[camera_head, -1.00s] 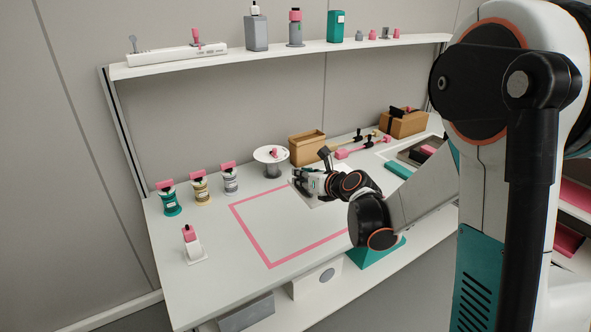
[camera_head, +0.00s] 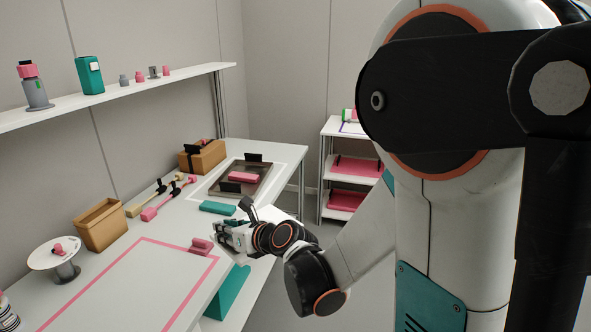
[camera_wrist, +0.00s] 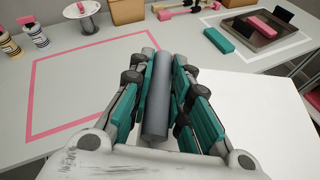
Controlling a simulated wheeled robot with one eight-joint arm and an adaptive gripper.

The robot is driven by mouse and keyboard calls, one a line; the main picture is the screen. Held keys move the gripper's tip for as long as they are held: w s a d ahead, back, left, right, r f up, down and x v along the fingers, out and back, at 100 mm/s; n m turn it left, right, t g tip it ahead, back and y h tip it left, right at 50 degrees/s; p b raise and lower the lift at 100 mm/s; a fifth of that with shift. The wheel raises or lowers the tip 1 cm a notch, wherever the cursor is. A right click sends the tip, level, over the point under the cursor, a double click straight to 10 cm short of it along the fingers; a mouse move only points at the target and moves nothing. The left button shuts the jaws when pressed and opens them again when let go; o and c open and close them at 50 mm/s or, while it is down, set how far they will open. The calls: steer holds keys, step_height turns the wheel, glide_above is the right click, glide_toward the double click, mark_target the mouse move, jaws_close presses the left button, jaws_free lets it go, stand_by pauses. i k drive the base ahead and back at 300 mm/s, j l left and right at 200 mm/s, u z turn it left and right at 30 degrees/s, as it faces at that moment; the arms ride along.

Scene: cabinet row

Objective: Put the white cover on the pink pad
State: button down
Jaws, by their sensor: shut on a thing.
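My gripper (camera_head: 222,238) is shut on a grey cylindrical handle (camera_wrist: 156,95), which runs lengthwise between its teal fingers in the wrist view. A flat white panel, seemingly the white cover (camera_wrist: 258,105), spreads below and right of the fingers. Its join to the handle is hidden. In the head view my gripper is at the table's front edge, right of the pink outlined square. A flat pink pad (camera_head: 355,167) lies on a shelf of the white rack at the back right, with another pink pad (camera_head: 345,200) below; I cannot tell which one is meant.
A teal block (camera_head: 217,208), a dark tray (camera_head: 262,187) with a pink block, and wooden boxes (camera_head: 100,225) stand along the table. Floor shows between table and rack. The pink outlined square is mostly bare.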

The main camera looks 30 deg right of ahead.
mark_target(249, 176)
steer(key=i+z, duration=0.3)
steer(key=i, duration=0.2)
steer(key=i+j+z, duration=0.1)
steer(key=i+z, duration=0.2)
steer(key=i, duration=0.2)
steer(key=i+j+z, duration=0.3)
steer(key=i, duration=0.2)
steer(key=i+j, duration=0.1)
steer(key=i, duration=0.2)
